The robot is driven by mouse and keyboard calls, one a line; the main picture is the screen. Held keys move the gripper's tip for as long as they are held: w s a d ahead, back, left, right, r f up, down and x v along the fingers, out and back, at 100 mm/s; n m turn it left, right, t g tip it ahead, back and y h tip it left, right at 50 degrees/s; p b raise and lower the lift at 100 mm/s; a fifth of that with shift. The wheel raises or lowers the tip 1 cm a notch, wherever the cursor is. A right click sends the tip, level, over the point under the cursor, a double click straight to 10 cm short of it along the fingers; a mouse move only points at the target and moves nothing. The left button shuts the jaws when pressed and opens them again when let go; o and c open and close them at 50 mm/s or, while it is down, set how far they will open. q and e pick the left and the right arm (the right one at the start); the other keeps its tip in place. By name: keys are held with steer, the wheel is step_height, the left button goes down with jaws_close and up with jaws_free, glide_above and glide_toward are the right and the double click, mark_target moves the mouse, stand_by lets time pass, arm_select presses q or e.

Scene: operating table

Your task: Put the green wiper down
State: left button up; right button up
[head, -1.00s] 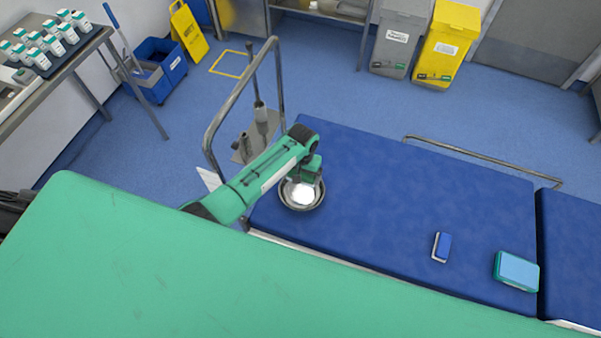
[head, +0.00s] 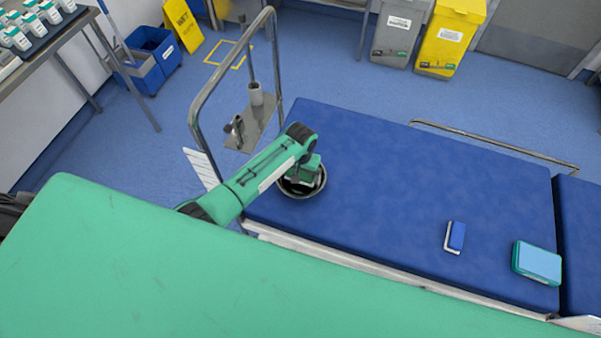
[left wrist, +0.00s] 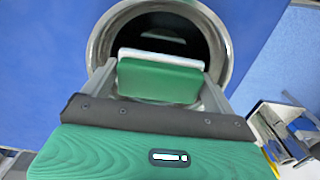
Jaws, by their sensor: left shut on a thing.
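My left gripper (left wrist: 160,85) is shut on the green wiper (left wrist: 158,80), a green block with a white edge. In the left wrist view the wiper sits between the two grey fingers, in front of the dark opening of a round metal bowl (left wrist: 225,50). In the head view my left gripper (head: 303,180) is over the same bowl (head: 319,187), which stands at the left end of the blue operating table (head: 400,185). The wiper is hidden there by the gripper. I cannot tell whether the wiper touches the bowl. My right gripper is not in view.
A blue block with a white edge (head: 455,236) and a teal box with a light blue top (head: 538,262) lie on the right of the table. A metal rail frame (head: 200,110) rises beyond the table's left end. The table's middle is clear.

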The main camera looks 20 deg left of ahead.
mark_target(300, 173)
arm_select(q)
steer(key=shift+f, duration=0.15)
steer(key=o, duration=0.7)
step_height(300, 173, up, 7)
steer(key=p, duration=0.8)
